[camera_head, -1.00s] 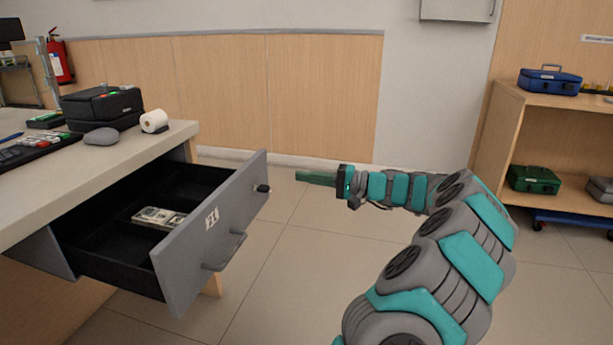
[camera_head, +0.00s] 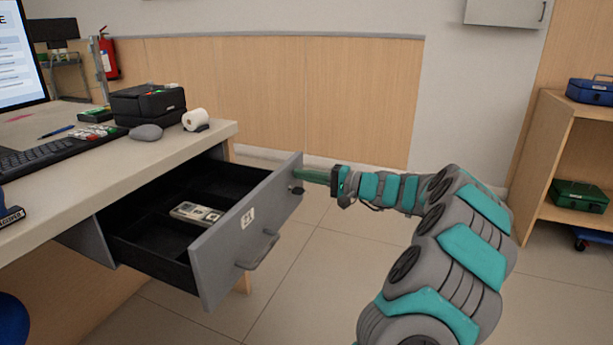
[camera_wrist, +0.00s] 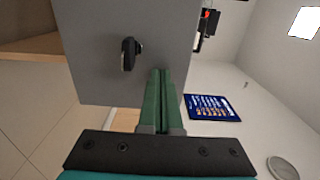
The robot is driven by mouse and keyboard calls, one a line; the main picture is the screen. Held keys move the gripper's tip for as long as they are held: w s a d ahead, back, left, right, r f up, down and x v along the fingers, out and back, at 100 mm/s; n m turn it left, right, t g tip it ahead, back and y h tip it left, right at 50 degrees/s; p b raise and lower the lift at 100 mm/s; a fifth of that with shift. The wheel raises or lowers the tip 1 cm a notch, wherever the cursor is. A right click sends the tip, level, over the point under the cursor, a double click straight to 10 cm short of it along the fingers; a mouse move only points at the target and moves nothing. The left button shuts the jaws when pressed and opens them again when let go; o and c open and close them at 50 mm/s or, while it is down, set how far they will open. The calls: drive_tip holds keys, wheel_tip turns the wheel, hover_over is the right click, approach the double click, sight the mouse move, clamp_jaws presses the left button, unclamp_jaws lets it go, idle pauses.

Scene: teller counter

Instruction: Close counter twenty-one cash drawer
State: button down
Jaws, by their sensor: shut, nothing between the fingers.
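The grey cash drawer (camera_head: 216,258) labelled 21 stands pulled out from under the counter. Its front has a bar handle (camera_head: 258,250) and a dark lock knob or key (camera_head: 297,189) near the far end. Bundled banknotes (camera_head: 196,213) lie in the black inside. My gripper (camera_head: 305,175) is shut and empty, its green fingers pointing left at the far upper end of the drawer front. In the wrist view the fingers (camera_wrist: 162,85) reach over the grey front panel (camera_wrist: 85,30), beside the lock (camera_wrist: 128,52). I cannot tell whether the fingertips touch the panel.
The counter top (camera_head: 150,160) holds a keyboard (camera_head: 40,155), a mouse (camera_head: 146,132), a black printer (camera_head: 148,103) and a paper roll (camera_head: 195,119). A shelf (camera_head: 560,150) with cash boxes stands at right. The floor between is clear.

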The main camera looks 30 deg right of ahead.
drive_tip(key=shift+w+a, duration=0.1)
drive_tip(key=b+x, duration=0.3)
drive_tip(key=x, duration=2.3)
drive_tip(key=shift+r, duration=0.2)
drive_tip(key=shift+a, duration=0.1)
drive_tip(key=shift+b, duration=0.3)
